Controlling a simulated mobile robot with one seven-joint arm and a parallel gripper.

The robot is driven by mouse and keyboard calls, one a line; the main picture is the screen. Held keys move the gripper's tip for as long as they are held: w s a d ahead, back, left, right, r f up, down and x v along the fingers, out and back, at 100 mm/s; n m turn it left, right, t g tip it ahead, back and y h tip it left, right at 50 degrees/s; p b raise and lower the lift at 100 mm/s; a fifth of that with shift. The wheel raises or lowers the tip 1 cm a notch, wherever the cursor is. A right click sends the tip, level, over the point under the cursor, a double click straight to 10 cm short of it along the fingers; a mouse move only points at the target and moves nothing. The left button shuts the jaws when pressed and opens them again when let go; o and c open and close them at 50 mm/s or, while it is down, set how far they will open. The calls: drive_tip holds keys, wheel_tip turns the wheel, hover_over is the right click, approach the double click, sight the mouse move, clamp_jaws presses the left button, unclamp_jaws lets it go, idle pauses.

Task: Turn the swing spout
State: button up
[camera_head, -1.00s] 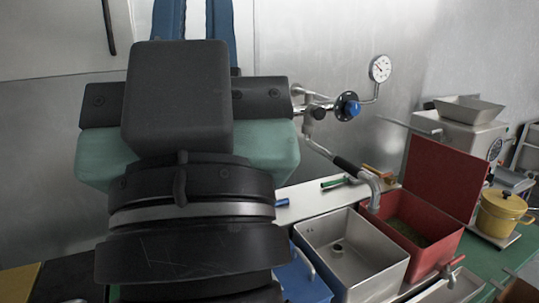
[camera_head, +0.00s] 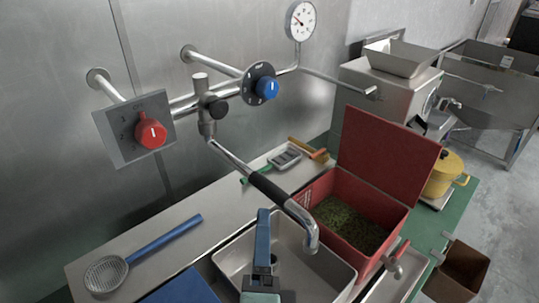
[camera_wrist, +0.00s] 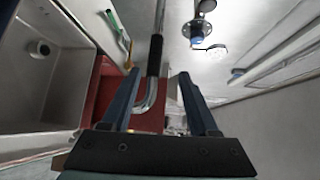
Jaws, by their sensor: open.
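The swing spout (camera_head: 270,188) is a metal pipe with a black sleeve, hanging from the wall tap. It slants down to the right, and its bent end is over the right side of the metal sink (camera_head: 236,262), beside the red box. My gripper (camera_head: 263,212) is over the sink, just left of the bent end, with blue fingers pointing up towards the sleeve. In the wrist view the fingers are apart and my gripper (camera_wrist: 160,74) is empty. The spout (camera_wrist: 153,60) shows between the fingers there, seemingly beyond the tips; I see no contact.
A red open-lidded box (camera_head: 400,170) with green contents stands right of the sink. A red knob (camera_head: 150,133), a blue knob (camera_head: 267,88) and a gauge (camera_head: 301,20) are on the wall pipes. A blue-handled strainer (camera_head: 105,274) lies on the left counter.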

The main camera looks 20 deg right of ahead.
sight(269, 194)
drive_tip(key=shift+m, duration=0.5)
drive_tip(key=p+x, duration=0.1)
drive_tip(key=x, duration=0.2)
drive_tip(key=p+x, duration=0.2)
drive_tip(key=x, duration=0.2)
drive_tip(key=p+x, duration=0.1)
drive_tip(key=x, duration=0.3)
drive_tip(key=shift+d+f+p, duration=0.35)
drive_tip(key=shift+d+f, duration=0.05)
drive_tip(key=shift+w+d+f, duration=0.2)
drive_tip(key=shift+w+d, duration=0.05)
drive_tip(key=shift+w, duration=0.4)
clamp_jaws()
